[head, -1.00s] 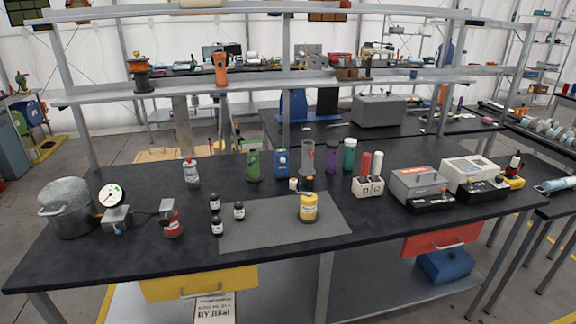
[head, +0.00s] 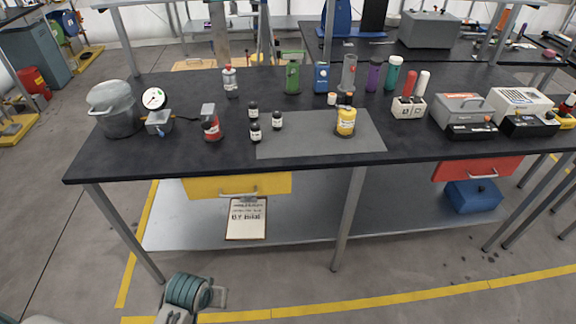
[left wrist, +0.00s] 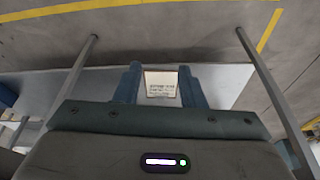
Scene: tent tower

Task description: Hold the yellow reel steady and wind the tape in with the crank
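A small yellow item (head: 346,122) with a pale label and dark top stands upright on the grey mat (head: 290,145). It is the nearest match to the yellow reel; no crank or tape can be made out on it at this size. In the left wrist view my left gripper (left wrist: 160,70) has its two blue fingers apart with nothing between them; a clipboard (left wrist: 160,86) shows beyond. In the head view a teal part, likely of my left arm, is low at the left, well away from the yellow item. My right gripper is not in view.
Small black bottles (head: 254,132) and a red bottle (head: 211,128) stand left of the yellow item. A pot (head: 120,122) and gauge (head: 153,98) are farther left. Tall coloured bottles stand behind. A white holder (head: 409,108) and grey boxes (head: 465,107) are to the right. The table's front edge is bare.

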